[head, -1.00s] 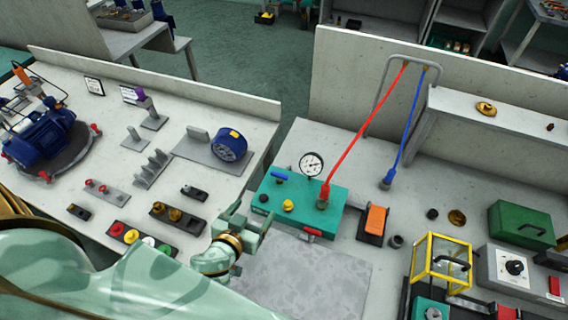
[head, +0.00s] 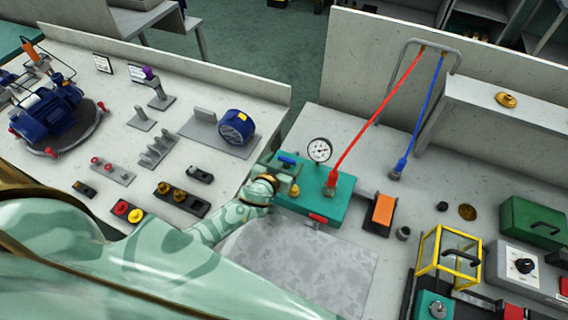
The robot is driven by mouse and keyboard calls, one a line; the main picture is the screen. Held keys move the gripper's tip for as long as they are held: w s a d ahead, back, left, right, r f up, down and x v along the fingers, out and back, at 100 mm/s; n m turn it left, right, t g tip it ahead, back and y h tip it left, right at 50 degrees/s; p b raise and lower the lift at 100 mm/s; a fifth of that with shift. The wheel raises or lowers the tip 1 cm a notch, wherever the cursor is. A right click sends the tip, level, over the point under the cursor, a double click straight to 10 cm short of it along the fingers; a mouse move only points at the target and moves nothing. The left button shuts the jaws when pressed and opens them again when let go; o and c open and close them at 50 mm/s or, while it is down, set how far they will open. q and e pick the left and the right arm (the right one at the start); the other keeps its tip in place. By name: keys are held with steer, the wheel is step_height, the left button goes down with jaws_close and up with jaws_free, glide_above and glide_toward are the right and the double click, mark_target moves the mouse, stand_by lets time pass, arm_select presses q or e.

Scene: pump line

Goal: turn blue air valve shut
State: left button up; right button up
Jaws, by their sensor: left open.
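The blue air valve handle (head: 287,159) sits on the left part of the teal block (head: 318,207), near the block's back edge. My left gripper (head: 279,172) is over the left end of the block, close beside the blue handle on its near side. Its jaws are open, and I cannot tell whether a finger touches the handle. A yellow knob (head: 295,190) stands on the block just right of the gripper. My right gripper is not in view.
A pressure gauge (head: 319,150) rises behind the block. A red hose (head: 375,110) runs up from the block, and a blue hose (head: 424,105) stands farther right. A red lever (head: 318,218) is at the block's front edge. The grey plate (head: 300,265) in front is bare.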

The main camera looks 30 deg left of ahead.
arm_select(q)
steer(key=shift+w, duration=0.1)
steer(key=c, duration=1)
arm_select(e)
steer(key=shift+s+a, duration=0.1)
